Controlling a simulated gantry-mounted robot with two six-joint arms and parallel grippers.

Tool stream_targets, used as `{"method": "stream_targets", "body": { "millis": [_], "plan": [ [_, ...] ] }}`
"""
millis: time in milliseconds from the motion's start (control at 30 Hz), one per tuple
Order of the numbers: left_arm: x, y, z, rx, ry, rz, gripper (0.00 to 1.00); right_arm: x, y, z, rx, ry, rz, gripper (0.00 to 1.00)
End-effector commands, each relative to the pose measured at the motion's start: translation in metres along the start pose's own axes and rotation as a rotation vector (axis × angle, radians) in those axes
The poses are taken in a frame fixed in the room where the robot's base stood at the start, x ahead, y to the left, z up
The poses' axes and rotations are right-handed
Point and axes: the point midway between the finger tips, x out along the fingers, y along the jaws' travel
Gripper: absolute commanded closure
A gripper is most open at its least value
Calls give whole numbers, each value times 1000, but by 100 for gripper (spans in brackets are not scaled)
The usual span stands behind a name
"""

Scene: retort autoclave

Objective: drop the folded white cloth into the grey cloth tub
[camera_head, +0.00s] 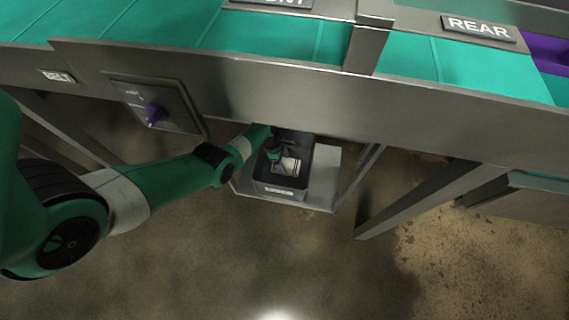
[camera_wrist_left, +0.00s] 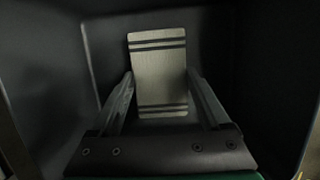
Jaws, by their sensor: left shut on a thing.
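The folded white cloth (camera_wrist_left: 158,72), pale with dark stripes at both ends, is held between the two fingers of my left gripper (camera_wrist_left: 160,95). In the head view the cloth (camera_head: 290,165) shows as a small pale patch inside the grey cloth tub (camera_head: 281,190). My left gripper (camera_head: 275,155) reaches into the tub from above and is shut on the cloth. The tub's dark inner walls (camera_wrist_left: 240,60) surround the gripper in the left wrist view. I cannot tell whether the cloth touches the tub floor. My right gripper is not in view.
The tub stands on a grey shelf (camera_head: 322,180) under the metal-edged bench (camera_head: 270,95). A slanted metal leg (camera_head: 415,200) stands to the right. The floor in front is clear.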

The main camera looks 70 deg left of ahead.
Motion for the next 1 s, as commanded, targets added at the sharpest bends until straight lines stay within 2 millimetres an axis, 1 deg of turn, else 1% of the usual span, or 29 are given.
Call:
{"method": "stream_targets", "body": {
  "millis": [367, 467, 500, 567, 600, 867, 1000],
  "plan": [
    [12, 0, -4, 0, 0, -1, 74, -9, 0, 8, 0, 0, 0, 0],
    [12, 0, -3, 0, 0, -1, 74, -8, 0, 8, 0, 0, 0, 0],
    [11, 0, -4, 0, 0, -1, 18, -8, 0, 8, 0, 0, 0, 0],
    [11, 0, -4, 0, 0, -1, 7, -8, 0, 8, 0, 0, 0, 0],
    [11, 0, -3, 0, 0, -1, 0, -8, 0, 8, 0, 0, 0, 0],
    [10, 0, -3, 0, 0, 0, 0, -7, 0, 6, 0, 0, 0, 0],
    [-3, 0, 1, 0, 0, 0, 0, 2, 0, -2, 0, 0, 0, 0]
  ]
}}
